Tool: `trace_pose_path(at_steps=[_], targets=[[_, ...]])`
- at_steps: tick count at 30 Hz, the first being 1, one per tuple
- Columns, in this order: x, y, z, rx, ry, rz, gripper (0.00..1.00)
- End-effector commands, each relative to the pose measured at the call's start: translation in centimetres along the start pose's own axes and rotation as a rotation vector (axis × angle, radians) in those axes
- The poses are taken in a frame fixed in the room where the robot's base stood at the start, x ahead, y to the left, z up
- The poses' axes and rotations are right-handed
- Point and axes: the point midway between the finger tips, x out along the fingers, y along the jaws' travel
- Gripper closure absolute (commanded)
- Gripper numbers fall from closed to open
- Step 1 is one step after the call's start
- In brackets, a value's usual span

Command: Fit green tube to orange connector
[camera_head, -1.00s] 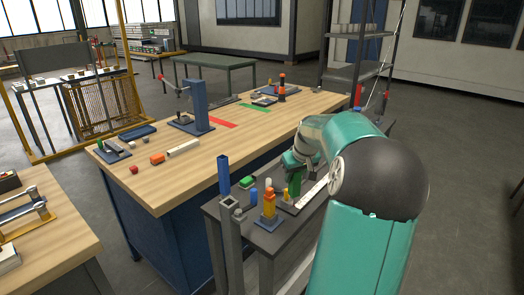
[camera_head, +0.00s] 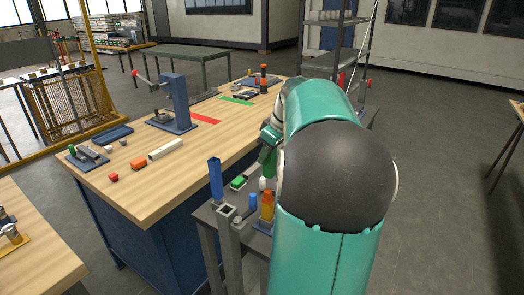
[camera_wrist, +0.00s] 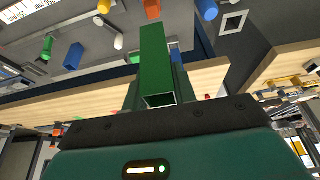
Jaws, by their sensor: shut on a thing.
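My gripper (camera_wrist: 155,88) is shut on the green tube (camera_wrist: 155,55), a square hollow tube whose open end faces the wrist camera. In the head view, my gripper (camera_head: 268,147) is above the low grey bench, largely hidden by my arm. In the wrist view an orange piece (camera_wrist: 152,9), likely the same connector, shows at the top edge, beyond the tube's far end. The tube and the connector look apart.
A blue square tube (camera_head: 215,180) stands upright at the bench's left corner beside a hollow grey post (camera_head: 226,211). A blue peg (camera_head: 252,202), a white peg (camera_head: 262,184) and a green piece (camera_head: 238,181) are close by. A wooden workbench (camera_head: 135,195) lies left.

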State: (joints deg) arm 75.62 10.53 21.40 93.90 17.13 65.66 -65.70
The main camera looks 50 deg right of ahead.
Motion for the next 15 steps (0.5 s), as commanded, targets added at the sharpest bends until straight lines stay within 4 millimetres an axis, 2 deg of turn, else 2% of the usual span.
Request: trace_pose_path(at_steps=[7,15], targets=[[0.7,-0.1,0.8,-0.005,-0.001,-0.003,0.96],[2.9,-0.1,1.8,-0.003,-0.001,-0.004,0.96]])
